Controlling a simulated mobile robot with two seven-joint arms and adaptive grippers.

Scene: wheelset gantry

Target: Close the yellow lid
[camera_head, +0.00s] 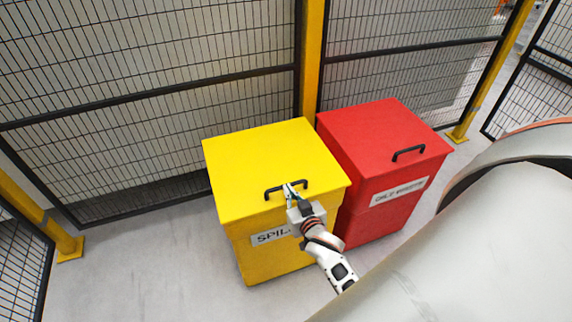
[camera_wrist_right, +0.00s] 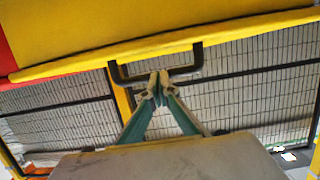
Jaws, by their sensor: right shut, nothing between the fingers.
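The yellow lid (camera_head: 268,160) lies flat or nearly flat on the yellow bin (camera_head: 268,262), which carries a label starting "SPIL". I cannot tell whether a small gap is left under its front edge. The lid's black handle (camera_head: 322,184) is near the front edge. My right gripper (camera_head: 290,189) is at this handle, fingers shut and empty, hiding the middle of it. In the right wrist view the closed fingertips (camera_wrist_right: 158,80) overlap the handle bar (camera_wrist_right: 130,79) below the lid's edge (camera_wrist_right: 230,36); I cannot tell whether they touch. My left gripper is not in view.
A red bin (camera_head: 375,140) with a closed lid and black handle stands close at the right of the yellow one. A mesh fence (camera_head: 150,110) with yellow posts (camera_head: 312,60) stands behind both. The floor (camera_head: 150,265) at the front left is clear.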

